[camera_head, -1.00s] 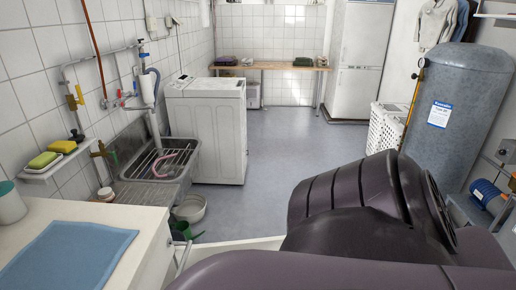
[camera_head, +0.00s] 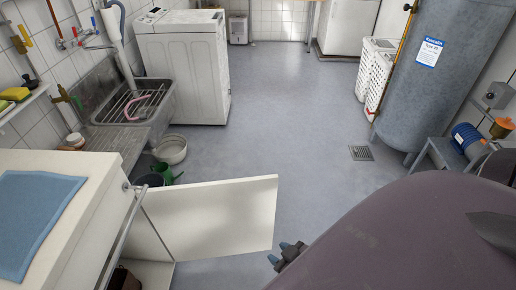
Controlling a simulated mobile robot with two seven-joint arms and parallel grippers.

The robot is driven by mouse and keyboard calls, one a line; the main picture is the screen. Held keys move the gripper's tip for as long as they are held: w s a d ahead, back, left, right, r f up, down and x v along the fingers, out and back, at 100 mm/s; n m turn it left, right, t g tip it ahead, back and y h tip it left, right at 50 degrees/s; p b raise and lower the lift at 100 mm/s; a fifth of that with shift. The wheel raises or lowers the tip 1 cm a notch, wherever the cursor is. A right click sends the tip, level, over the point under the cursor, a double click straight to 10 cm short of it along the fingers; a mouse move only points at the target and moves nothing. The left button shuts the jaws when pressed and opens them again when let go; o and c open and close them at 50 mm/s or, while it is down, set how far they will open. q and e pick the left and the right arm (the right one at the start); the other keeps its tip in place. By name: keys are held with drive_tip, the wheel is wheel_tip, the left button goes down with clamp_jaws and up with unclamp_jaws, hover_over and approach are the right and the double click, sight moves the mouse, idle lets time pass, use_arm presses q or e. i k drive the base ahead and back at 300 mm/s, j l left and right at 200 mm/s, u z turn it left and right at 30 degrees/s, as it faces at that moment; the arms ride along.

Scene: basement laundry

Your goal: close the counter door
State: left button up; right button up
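The white counter (camera_head: 75,225) stands at the lower left with a blue cloth on top. Its white door (camera_head: 222,218) is open and sticks out to the right over the floor, showing the dark space of the cabinet below the top. My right arm fills the lower right. The bluish tips of my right gripper (camera_head: 286,255) show just below and right of the door's free edge, apart from it in the picture. Most of this gripper is hidden by the arm, so its opening is unclear. My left gripper is not in view.
A metal rail (camera_head: 121,238) runs along the counter front. Behind the door are a green watering can (camera_head: 163,172), a bowl (camera_head: 172,149) and a sink (camera_head: 125,100). A grey tank (camera_head: 430,75) and blue pump (camera_head: 468,137) stand right. The middle floor is clear.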

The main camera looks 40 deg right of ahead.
sight(218, 218)
drive_tip(key=k+l, duration=0.1)
drive_tip(key=l, duration=0.75)
drive_tip(key=l+u, duration=0.25)
drive_tip(key=l, duration=0.15)
drive_tip(key=l+u, duration=0.75)
drive_tip(key=l, duration=0.5)
drive_tip(key=l+u, duration=0.3)
drive_tip(key=l, duration=0.55)
drive_tip(key=l+u, duration=0.3)
drive_tip(key=l, duration=0.6)
drive_tip(key=k+l+u, duration=0.1)
drive_tip(key=l+u, duration=0.35)
drive_tip(key=l, duration=0.35)
drive_tip(key=l+u, duration=0.5)
